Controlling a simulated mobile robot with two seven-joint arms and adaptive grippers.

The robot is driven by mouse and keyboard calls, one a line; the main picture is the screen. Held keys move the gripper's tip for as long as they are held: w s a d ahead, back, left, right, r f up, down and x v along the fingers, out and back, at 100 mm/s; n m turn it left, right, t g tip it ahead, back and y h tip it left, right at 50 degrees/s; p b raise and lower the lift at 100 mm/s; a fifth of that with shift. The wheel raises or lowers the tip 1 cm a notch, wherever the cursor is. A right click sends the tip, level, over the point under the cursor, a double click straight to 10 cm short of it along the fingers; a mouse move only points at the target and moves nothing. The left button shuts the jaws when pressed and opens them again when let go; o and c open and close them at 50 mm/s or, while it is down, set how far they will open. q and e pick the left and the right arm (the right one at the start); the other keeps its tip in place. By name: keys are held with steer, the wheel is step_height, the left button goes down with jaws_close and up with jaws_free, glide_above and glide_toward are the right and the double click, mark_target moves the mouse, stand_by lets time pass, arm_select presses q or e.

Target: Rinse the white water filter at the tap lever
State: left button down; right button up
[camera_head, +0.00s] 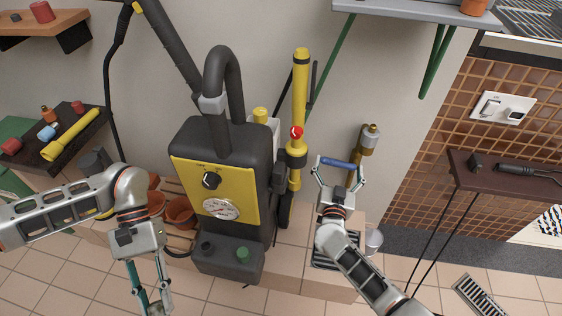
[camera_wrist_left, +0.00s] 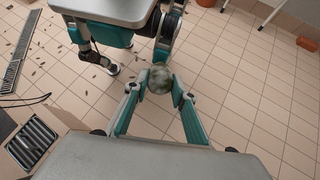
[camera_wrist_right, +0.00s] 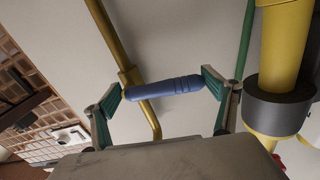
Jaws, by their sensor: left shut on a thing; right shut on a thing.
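The blue tap lever (camera_head: 338,163) is at a brass tap and pipe (camera_head: 368,140) on the wall. My right gripper (camera_head: 340,170) is shut across the lever's two ends; the lever spans its fingers in the right wrist view (camera_wrist_right: 163,88). My left gripper (camera_head: 150,300) hangs low at the bottom left, its tips cut off by the frame edge. In the left wrist view it is shut on a round, mottled grey-white thing, the water filter (camera_wrist_left: 160,78), held above the tiled floor, away from the tap. The filter does not show in the head view.
A black and yellow machine (camera_head: 215,185) with a thick hose stands between my arms. A yellow upright pipe (camera_head: 299,90) rises beside it. A bucket (camera_head: 373,243) stands below the tap. A dark side table (camera_head: 510,178) is at the right, a shelf (camera_head: 410,10) above.

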steer(key=shift+a+r+m+p, duration=0.3)
steer(key=shift+a+r+m, duration=0.25)
steer(key=shift+m, duration=0.45)
steer(key=shift+r, duration=0.1)
steer(key=o, duration=1.4)
steer(key=shift+o, duration=0.2)
steer(key=shift+d, duration=0.1)
steer(key=shift+s, duration=0.15)
steer(key=v, duration=1.1)
steer(key=shift+s, duration=0.3)
